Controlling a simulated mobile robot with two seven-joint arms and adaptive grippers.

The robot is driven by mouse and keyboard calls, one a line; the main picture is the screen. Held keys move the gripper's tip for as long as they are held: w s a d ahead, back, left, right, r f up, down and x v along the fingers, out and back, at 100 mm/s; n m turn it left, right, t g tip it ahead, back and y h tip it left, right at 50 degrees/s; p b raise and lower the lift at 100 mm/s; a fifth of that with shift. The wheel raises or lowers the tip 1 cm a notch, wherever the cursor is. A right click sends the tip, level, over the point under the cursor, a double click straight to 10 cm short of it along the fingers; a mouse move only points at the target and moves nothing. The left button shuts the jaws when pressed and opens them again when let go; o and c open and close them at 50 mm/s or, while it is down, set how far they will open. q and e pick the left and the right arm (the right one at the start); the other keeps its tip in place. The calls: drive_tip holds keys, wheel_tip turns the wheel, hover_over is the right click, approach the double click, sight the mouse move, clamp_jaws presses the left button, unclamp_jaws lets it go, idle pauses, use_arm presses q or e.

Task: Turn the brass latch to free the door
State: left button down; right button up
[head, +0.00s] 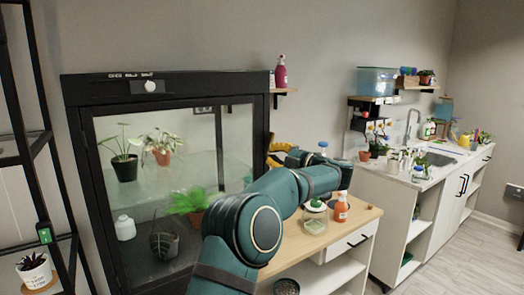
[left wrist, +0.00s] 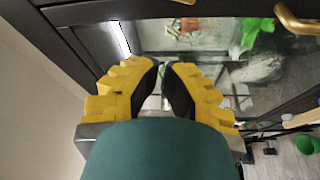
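The black-framed glass cabinet (head: 165,82) stands at the left, and its glass door (head: 110,190) looks closed. My left gripper (head: 277,147) has yellow fingers and is at the right edge of the cabinet front. In the left wrist view the fingertips (left wrist: 166,66) are close together with a narrow gap and nothing visible between them. A curved brass piece (left wrist: 297,20), which looks like the latch, is at the upper right there, apart from the fingers. In the head view I cannot make out the latch; my arm and gripper cover that area. My right gripper is not in view.
Potted plants stand inside the cabinet. A white sink counter (head: 410,183) stands farther right. A black rack (head: 22,140) is at the far left. The floor at the right is clear.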

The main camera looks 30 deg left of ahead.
use_arm(q)
drive_tip(key=shift+s+d, duration=0.15)
drive_tip(key=shift+d, duration=1.1)
